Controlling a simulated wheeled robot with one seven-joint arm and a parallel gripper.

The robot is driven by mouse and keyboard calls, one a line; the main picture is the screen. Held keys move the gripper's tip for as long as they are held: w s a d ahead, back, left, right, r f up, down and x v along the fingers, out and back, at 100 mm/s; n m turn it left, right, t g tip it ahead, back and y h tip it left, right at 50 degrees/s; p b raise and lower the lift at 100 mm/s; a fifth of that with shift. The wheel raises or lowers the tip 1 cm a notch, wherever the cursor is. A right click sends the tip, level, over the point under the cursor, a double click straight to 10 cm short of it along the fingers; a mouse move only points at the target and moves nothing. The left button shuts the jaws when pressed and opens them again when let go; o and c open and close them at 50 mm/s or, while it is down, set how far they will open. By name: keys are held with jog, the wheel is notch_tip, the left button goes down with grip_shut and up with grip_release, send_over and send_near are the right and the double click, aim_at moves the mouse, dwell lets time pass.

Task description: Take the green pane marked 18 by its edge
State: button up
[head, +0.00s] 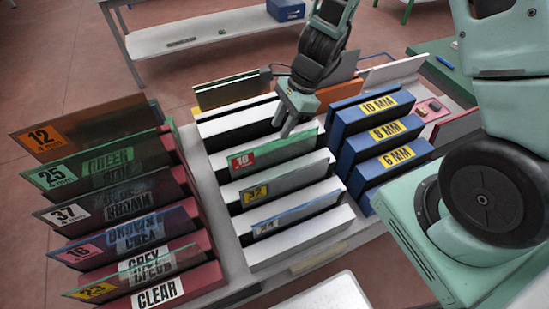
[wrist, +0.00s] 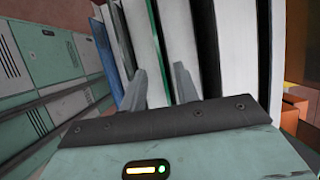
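The green pane with a red label reading 18 (head: 275,152) stands on edge in the middle white rack, its green top edge showing. My gripper (head: 289,130) is over this rack, with its fingertips close to the pane's top edge. In the wrist view my gripper (wrist: 160,72) is open, its two fingers apart. A thin green pane edge (wrist: 155,40) runs between the fingers there, with gaps visible beside it. I cannot tell how deep the fingers reach around it. The label is not visible in the wrist view.
In the same rack, panes with a yellow label (head: 285,183) and a blue edge (head: 297,213) stand in front. Labelled panes fill the red rack (head: 157,294) at left. Blue blocks marked in MM (head: 378,105) stand at right. A white shelf table (head: 205,32) is behind.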

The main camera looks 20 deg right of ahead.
aim_at(275, 141)
jog(key=shift+x, duration=3.3)
jog(key=shift+d, duration=0.15)
grip_shut()
